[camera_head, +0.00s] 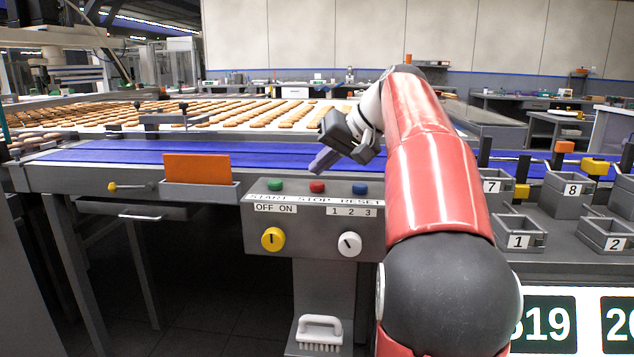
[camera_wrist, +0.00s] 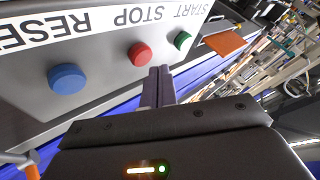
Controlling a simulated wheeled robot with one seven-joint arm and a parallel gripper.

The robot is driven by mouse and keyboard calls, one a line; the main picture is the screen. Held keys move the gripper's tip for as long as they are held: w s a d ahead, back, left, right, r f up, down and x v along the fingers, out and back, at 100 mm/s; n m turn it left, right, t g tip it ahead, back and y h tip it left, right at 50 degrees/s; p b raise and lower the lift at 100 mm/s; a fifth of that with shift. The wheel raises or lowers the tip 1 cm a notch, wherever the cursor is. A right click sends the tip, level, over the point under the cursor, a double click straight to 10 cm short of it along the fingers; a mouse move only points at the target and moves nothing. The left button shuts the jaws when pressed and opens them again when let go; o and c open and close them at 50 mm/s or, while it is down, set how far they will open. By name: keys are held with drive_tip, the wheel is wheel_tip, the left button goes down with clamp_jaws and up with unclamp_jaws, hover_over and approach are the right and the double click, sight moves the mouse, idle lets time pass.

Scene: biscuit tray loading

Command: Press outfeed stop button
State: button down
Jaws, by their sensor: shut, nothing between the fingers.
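The grey control box (camera_head: 258,232) stands at the centre of the head view. Its red STOP button (camera_head: 317,187) sits between the green START button (camera_head: 274,185) and the blue RESET button (camera_head: 360,189). In the wrist view the red button (camera_wrist: 139,54) is just beyond my fingertips, with the green button (camera_wrist: 183,41) to its right and the blue button (camera_wrist: 67,79) to its left. My gripper (camera_head: 318,165) is shut and empty, pointing down-left above the red button. In the wrist view the fingertips (camera_wrist: 160,72) look close to it; I cannot tell whether they touch.
A yellow OFF/ON knob (camera_head: 273,239) and a white selector knob (camera_head: 349,244) are on the box front. A blue conveyor belt (camera_head: 250,154) with biscuits beyond runs behind. An orange card (camera_head: 197,169) stands left; numbered bins (camera_head: 519,242) stand right.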

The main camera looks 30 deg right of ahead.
sight(321, 184)
wheel_tip(321, 184, up, 5)
drive_tip(key=p, duration=0.4)
drive_tip(key=shift+p, duration=0.3)
drive_tip(key=shift+a+f, duration=0.1)
drive_tip(key=s+a+f+n+g+h, duration=0.1)
drive_tip(key=s+a+f+g+h, duration=0.15)
drive_tip(key=s+a+f, duration=1.35)
drive_tip(key=s+f+n+h, duration=0.1)
drive_tip(key=s+f+h, duration=0.1)
drive_tip(key=s+f, duration=0.7)
drive_tip(key=shift+s+f+n, duration=0.2)
drive_tip(key=shift+s+n, duration=0.1)
idle(0.5)
